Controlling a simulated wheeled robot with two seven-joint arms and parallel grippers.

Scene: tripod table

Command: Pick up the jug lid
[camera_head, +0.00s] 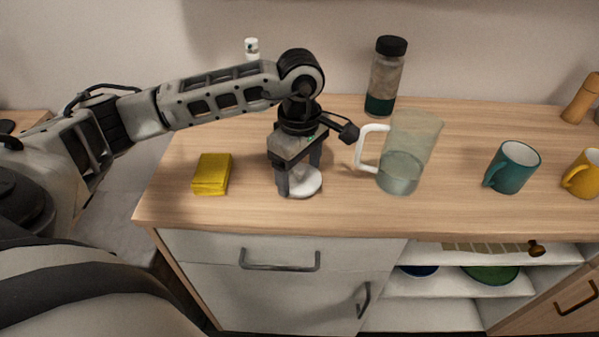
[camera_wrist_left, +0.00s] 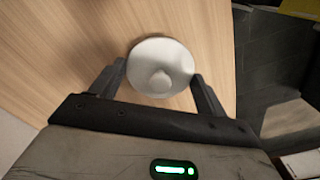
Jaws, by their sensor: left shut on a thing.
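The jug lid (camera_head: 308,184) is a white round disc low at the wooden counter's surface, left of the jug. In the left wrist view the lid (camera_wrist_left: 160,58) shows its round knob facing the camera. My left gripper (camera_head: 299,178) points down over the lid and is shut on it, one finger on each side. Its fingers also show in the left wrist view (camera_wrist_left: 159,76). I cannot tell whether the lid still touches the counter. The clear jug (camera_head: 408,150) with a white handle stands open to the right. My right gripper is not in view.
A yellow block (camera_head: 211,174) lies left of the gripper. A dark-capped bottle (camera_head: 385,77) and a white-capped bottle (camera_head: 252,47) stand behind. A teal mug (camera_head: 512,167) and a yellow mug (camera_head: 583,174) are at right. The counter's front edge is close.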

